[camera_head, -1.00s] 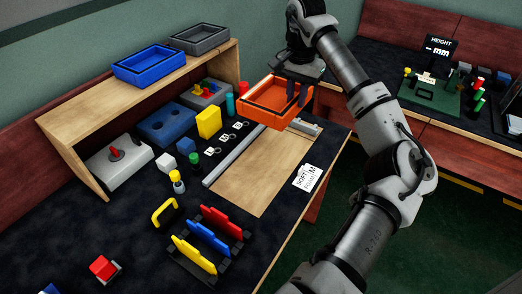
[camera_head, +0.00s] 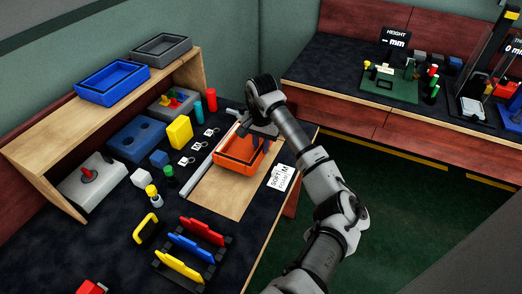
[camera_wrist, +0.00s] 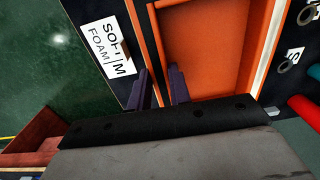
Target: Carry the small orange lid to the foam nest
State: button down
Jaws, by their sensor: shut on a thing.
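An orange tray-like piece (camera_head: 233,163) with raised walls is over the far part of the wooden board (camera_head: 212,193). I cannot tell whether it touches the board. It is the only clear match for the orange lid. My gripper (camera_head: 262,133) is shut on its wall nearest the arm. In the wrist view, the orange piece (camera_wrist: 205,45) fills the upper middle, and my two dark fingers (camera_wrist: 161,88) straddle its edge. A white card (camera_head: 281,178) reading "SOFT FOAM M" lies right of the board; it also shows in the wrist view (camera_wrist: 107,45). No foam nest is clearly identifiable.
A blue block with round recesses (camera_head: 128,150), a yellow block (camera_head: 180,131) and small posts stand left of the board. A rack with red, blue and yellow plates (camera_head: 190,246) is in front. A wooden shelf (camera_head: 60,128) bears blue and grey trays.

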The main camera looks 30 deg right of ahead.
jog(key=shift+f+p, duration=0.35)
jog(key=shift+f, duration=1.35)
jog(key=shift+f, duration=0.15)
jog(key=c, duration=1.3)
grip_release()
